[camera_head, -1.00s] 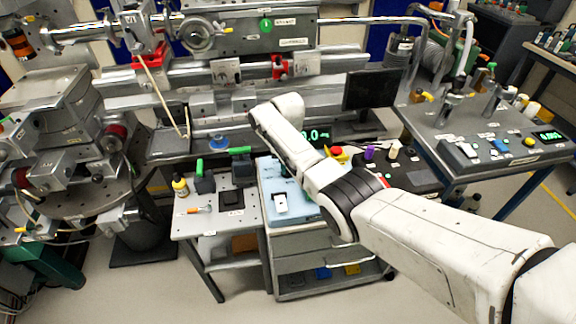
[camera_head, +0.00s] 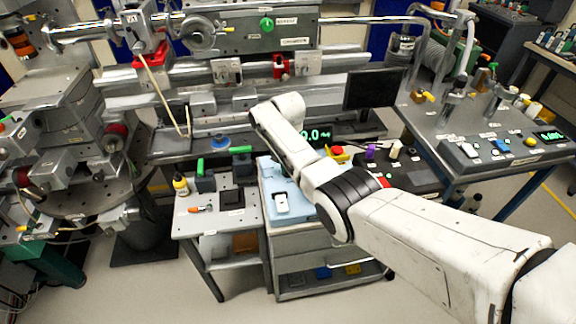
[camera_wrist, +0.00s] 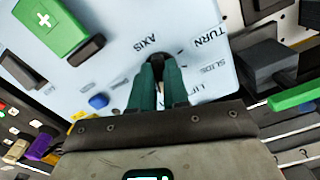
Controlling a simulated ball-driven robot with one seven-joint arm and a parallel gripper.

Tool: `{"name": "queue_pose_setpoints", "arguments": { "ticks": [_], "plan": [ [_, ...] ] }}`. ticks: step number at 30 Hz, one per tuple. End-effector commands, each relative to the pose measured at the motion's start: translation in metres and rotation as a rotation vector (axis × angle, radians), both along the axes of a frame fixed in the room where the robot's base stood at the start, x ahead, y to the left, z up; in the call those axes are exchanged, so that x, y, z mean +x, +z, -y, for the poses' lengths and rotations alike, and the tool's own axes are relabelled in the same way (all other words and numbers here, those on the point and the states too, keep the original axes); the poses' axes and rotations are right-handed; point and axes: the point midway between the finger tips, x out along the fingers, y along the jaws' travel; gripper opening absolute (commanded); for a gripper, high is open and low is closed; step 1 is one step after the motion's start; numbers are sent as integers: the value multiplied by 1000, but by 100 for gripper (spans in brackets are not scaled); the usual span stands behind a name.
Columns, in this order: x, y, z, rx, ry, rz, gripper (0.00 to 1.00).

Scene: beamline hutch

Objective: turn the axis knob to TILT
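The axis knob (camera_wrist: 155,59) is small and dark. It sits on a light blue panel (camera_wrist: 105,68) and shows between my fingertips in the wrist view. My gripper (camera_wrist: 159,68) has green fingers close together on both sides of the knob, apparently closed on it. Printed words AXIS, TURN and SLIDE surround the knob. Another label beside the right finger is partly covered, and I see no readable TILT mark. In the head view, the blue panel (camera_head: 268,180) lies on a cart; my arm hides the knob and gripper there.
A dark block (camera_wrist: 268,62) and a green lever (camera_wrist: 295,96) are at right. In the head view, a black monitor (camera_head: 372,88) stands behind my arm.

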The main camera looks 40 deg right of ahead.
Motion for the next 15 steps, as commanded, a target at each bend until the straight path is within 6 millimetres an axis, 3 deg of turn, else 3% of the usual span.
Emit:
{"name": "queue_pose_setpoints", "arguments": {
  "ticks": [8, 15],
  "plan": [
    [1, 1, 0, -1, 1, 2, 40],
    [0, 1, 0, 0, 1, 1, 40]
  ]
}}
